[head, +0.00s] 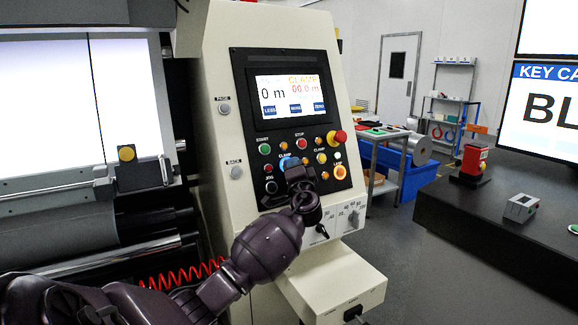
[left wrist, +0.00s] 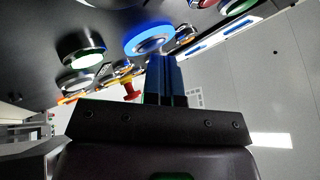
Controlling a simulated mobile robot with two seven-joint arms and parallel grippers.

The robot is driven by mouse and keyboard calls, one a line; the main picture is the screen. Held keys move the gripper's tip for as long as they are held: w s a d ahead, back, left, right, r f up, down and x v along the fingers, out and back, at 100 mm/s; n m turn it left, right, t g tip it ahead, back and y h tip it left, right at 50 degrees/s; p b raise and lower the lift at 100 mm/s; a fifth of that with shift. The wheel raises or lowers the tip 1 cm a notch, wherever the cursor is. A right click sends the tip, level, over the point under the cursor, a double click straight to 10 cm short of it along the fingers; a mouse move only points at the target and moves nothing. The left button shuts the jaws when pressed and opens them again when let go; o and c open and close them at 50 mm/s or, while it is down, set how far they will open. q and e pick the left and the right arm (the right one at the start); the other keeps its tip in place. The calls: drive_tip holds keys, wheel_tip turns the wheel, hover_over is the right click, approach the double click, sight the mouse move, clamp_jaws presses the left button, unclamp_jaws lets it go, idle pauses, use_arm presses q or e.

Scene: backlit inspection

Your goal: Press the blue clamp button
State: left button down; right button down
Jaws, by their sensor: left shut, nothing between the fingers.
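The blue clamp button (head: 283,163) is on the slanted black control panel (head: 258,105), under the label CLAMP, and my left gripper partly covers it. In the left wrist view the blue button (left wrist: 149,37) has a broad blue ring and a paler centre. My left gripper (head: 294,166) is shut and empty, with its fingers toward the panel. In the left wrist view the tips of its fingers (left wrist: 164,60) lie right at the button's lower edge; I cannot tell whether they touch it. My right gripper is not in view.
Close around are a green start button (head: 264,149), a red stop button (head: 301,144), a red emergency knob (head: 336,138), a yellow-ringed lamp button (head: 340,172) and a black jog button (head: 271,187). A screen (head: 291,95) is above. A dark counter (head: 500,205) stands at right.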

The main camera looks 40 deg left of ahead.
use_arm(q)
drive_tip(key=shift+s+d+r, duration=0.15)
drive_tip(key=shift+d, duration=0.3)
drive_tip(key=d, duration=0.1)
drive_tip(key=s+d+r+p, duration=0.1)
drive_tip(key=d, duration=0.1)
drive_tip(key=d+r+p, duration=0.1)
drive_tip(key=d, duration=0.1)
drive_tip(key=shift+s+d+r, duration=0.1)
drive_tip(key=shift+s, duration=0.15)
idle(0.3)
idle(0.4)
drive_tip(key=shift+w, duration=0.1)
